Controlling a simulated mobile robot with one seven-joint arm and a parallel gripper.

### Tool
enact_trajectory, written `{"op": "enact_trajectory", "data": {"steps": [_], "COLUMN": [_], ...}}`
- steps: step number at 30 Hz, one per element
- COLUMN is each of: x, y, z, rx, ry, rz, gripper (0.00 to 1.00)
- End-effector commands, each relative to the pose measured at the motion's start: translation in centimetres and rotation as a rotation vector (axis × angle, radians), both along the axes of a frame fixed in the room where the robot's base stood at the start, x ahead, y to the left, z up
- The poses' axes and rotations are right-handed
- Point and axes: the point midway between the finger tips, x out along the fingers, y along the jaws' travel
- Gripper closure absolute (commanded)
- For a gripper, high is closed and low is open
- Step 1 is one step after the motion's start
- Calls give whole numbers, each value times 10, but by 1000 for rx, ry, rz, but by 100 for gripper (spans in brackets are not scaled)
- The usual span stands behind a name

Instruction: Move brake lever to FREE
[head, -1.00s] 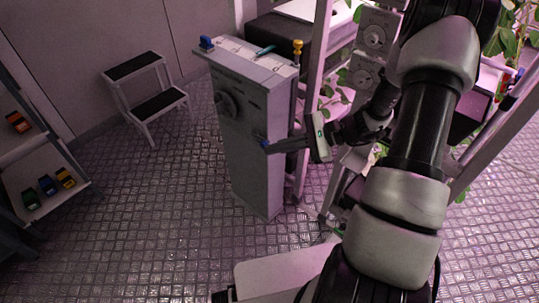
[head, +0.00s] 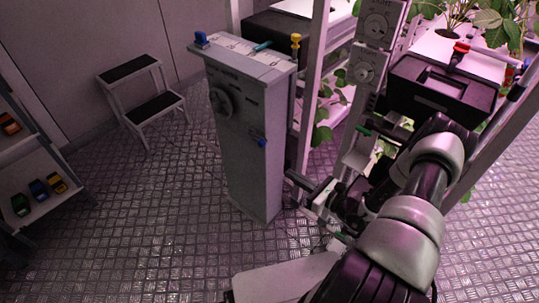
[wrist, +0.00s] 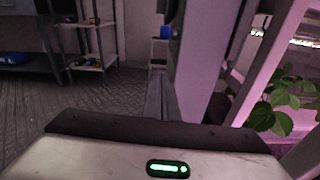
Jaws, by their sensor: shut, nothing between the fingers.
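A grey control cabinet (head: 245,165) stands left of my arm in the head view. A small blue-tipped lever (head: 262,143) sticks out of its front. A blue part, apparently this lever, also shows at the cabinet's edge in the wrist view (wrist: 165,32).
A dark round knob (head: 220,103) sits on the cabinet's front. A rack post (head: 309,100) rises just right of the cabinet. A black box with a red-tipped handle (head: 460,48) is at the right. A step stool (head: 145,95) stands left. Floor before the cabinet is clear.

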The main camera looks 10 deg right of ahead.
Motion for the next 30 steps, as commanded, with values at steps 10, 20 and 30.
{"op": "enact_trajectory", "data": {"steps": [10, 20, 30], "x": [28, 84, 93], "y": [21, 61, 63], "z": [-4, -10, 28], "rx": [-1, 0, -2], "ry": [-1, -1, 0], "rz": [5, 5, 2], "gripper": [100, 100, 100]}}
